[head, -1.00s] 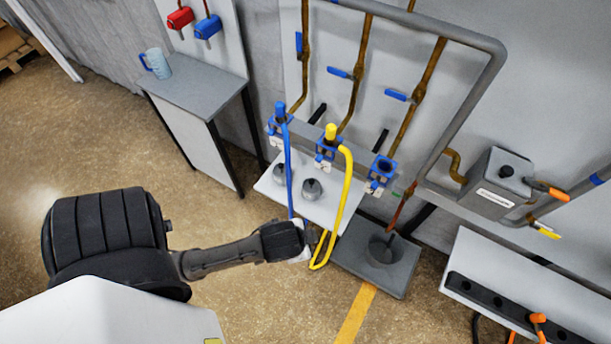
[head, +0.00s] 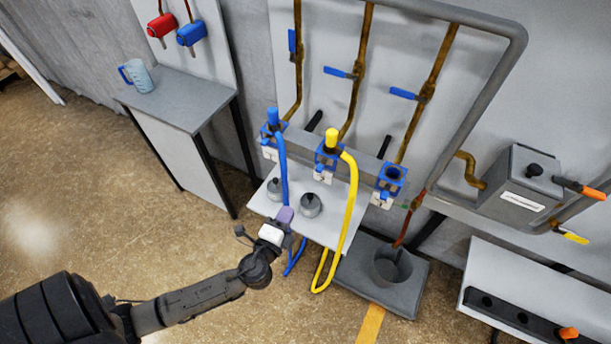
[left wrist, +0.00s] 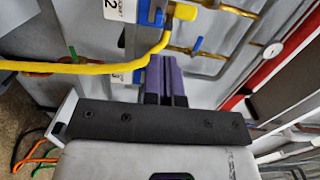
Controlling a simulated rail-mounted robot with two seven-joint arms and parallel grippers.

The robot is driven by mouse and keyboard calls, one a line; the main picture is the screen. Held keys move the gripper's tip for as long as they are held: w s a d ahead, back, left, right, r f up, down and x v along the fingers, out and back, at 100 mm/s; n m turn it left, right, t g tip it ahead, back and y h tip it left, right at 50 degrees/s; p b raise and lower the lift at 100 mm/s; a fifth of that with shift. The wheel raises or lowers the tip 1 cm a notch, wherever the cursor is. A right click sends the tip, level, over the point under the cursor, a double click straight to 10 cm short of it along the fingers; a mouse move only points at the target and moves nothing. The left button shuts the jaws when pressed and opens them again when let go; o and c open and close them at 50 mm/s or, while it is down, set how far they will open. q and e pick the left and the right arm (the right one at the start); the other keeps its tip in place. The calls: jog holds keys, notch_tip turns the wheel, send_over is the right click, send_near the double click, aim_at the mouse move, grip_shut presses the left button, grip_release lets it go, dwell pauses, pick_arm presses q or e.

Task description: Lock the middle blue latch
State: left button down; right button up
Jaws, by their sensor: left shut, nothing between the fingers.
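The middle blue latch (head: 322,172) is a small blue and white piece on the front of the middle blue socket, below the upright yellow plug (head: 331,138). I cannot tell its exact position. The yellow hose (head: 352,200) bends down from that plug; the hose also crosses the left wrist view (left wrist: 75,68), below a white label with a 2. My left gripper (head: 285,214) is shut and empty, its purple fingers pointing up. It is below and left of the middle socket, apart from it, near the blue hose. The fingers also show in the left wrist view (left wrist: 170,78). My right gripper is out of view.
The left socket holds a blue plug (head: 273,118) with a blue hose; the right socket (head: 391,174) is empty. Two grey knobbed weights (head: 310,205) stand on the white shelf. Blue-handled valves (head: 341,72) are above. A side table (head: 190,98) with a mug stands left.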

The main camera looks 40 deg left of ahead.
aim_at(318, 171)
pick_arm(q)
jog(key=shift+w+d+m+h, duration=0.2)
jog(key=shift+d+m+h, duration=0.2)
jog(key=shift+d+h, duration=0.2)
jog(key=x, duration=1.2)
jog(key=shift+w+r, duration=0.1)
jog(key=shift+r, duration=0.15)
jog(key=shift+x, duration=0.8)
jog(key=shift+w, duration=0.15)
